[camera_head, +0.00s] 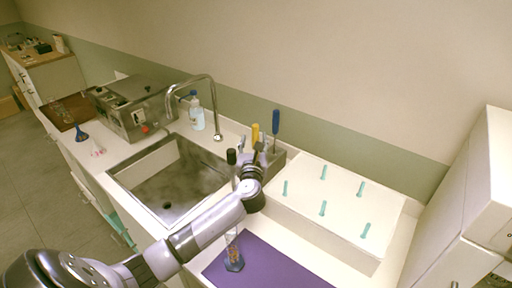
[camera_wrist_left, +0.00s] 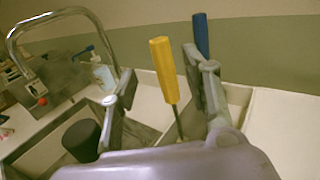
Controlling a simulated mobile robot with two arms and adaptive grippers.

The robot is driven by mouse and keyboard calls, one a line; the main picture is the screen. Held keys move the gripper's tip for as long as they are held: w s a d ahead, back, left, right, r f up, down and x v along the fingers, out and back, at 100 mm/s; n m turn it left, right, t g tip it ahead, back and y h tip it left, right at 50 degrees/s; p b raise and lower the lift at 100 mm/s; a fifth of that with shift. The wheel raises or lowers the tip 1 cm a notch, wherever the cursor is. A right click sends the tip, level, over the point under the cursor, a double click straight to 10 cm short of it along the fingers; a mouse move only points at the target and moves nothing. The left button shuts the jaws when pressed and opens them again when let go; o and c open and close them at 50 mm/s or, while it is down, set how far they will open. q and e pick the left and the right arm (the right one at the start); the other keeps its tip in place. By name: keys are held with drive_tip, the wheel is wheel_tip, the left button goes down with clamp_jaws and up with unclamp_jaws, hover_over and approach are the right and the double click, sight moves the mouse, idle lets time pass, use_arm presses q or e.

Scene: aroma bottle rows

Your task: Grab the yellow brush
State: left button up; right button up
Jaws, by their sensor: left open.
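The yellow brush (camera_head: 255,132) stands upright beside the sink, its handle showing above my gripper. In the left wrist view the yellow brush (camera_wrist_left: 162,68) leans slightly, with a thin dark shaft below the handle. My left gripper (camera_head: 256,160) is at the brush holder. In the left wrist view its open fingers (camera_wrist_left: 166,80) appear on either side of the brush, the right finger nearer to it. I cannot tell how deep the brush lies between them, and I see no contact. The lower end of the brush is hidden. My right gripper is not in view.
A blue-handled brush (camera_head: 276,122) stands close right of the yellow one, in a grey holder (camera_head: 290,154). A black-topped brush (camera_head: 231,156) is on the left. The faucet (camera_head: 212,100) and sink lie left; a white rack with teal pegs (camera_head: 323,208) lies right.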

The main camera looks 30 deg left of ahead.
sight(255, 132)
use_arm(q)
drive_tip(key=shift+w+a, duration=0.3)
drive_tip(key=shift+w, duration=0.15)
drive_tip(key=shift+w+a+r, duration=0.1)
drive_tip(key=shift+w+r, duration=0.05)
drive_tip(key=p+x, duration=0.1)
drive_tip(key=x, duration=0.3)
drive_tip(key=shift+w+d+r+p, duration=0.1)
drive_tip(key=shift+d+p, duration=0.1)
drive_tip(key=shift+p, duration=0.2)
drive_tip(key=shift+w+a, duration=0.2)
drive_tip(key=shift+w, duration=0.15)
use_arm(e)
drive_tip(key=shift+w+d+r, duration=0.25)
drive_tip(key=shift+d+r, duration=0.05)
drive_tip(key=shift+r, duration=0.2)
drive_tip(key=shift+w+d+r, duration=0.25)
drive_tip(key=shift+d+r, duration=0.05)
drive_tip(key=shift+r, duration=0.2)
use_arm(q)
drive_tip(key=shift+c, duration=0.4)
drive_tip(key=c, duration=0.5)
clamp_jaws()
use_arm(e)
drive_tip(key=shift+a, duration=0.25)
